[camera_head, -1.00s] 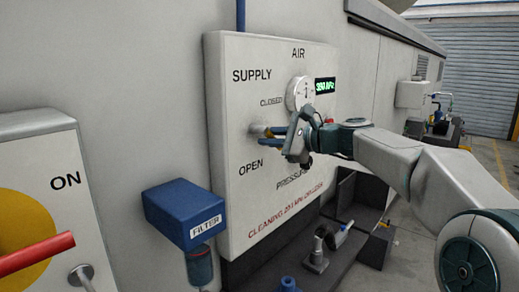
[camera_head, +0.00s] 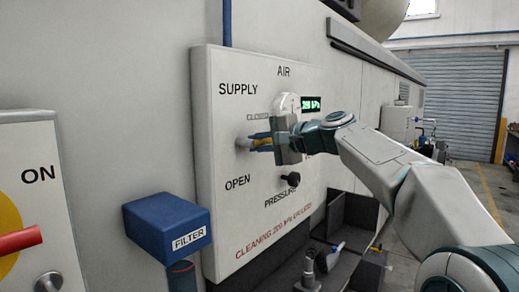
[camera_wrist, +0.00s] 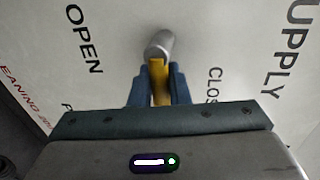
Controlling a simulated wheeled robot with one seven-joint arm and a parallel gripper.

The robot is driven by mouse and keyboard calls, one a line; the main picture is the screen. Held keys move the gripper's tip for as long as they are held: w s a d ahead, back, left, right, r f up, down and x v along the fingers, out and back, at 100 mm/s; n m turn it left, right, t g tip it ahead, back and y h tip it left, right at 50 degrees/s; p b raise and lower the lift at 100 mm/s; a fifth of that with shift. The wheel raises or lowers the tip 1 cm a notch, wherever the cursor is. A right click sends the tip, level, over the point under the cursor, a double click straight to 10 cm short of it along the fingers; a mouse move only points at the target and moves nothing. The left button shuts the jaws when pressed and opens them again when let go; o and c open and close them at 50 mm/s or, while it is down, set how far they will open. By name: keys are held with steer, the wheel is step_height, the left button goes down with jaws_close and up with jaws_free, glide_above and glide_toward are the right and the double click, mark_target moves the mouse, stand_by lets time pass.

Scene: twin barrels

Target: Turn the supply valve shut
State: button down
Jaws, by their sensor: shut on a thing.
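The supply valve shows in the head view as a pale metal stem (camera_head: 242,143) on the white panel (camera_head: 222,75). Its yellow handle (camera_head: 262,137) points right from the stem, between the SUPPLY and OPEN labels. In the wrist view the stem (camera_wrist: 160,45) is at top centre, with the yellow handle (camera_wrist: 160,80) running from it towards me. My gripper (camera_head: 262,143) is shut on the handle. Its blue fingers (camera_wrist: 160,88) press in from both sides. The CLOSED label is partly hidden in both views.
A black pressure knob (camera_head: 290,179) sits below my gripper. A green display (camera_head: 311,104) and a partly hidden round gauge (camera_head: 287,103) are above it. A blue filter box (camera_head: 166,222) and a red handle (camera_head: 18,240) stand at left. Open floor lies at right.

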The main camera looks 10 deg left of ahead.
stand_by(0.3)
steer(key=c, duration=1.4)
jaws_free()
steer(key=shift+c, duration=0.2)
steer(key=b+v, duration=0.3)
steer(key=v, duration=1.1)
steer(key=shift+a, duration=0.1)
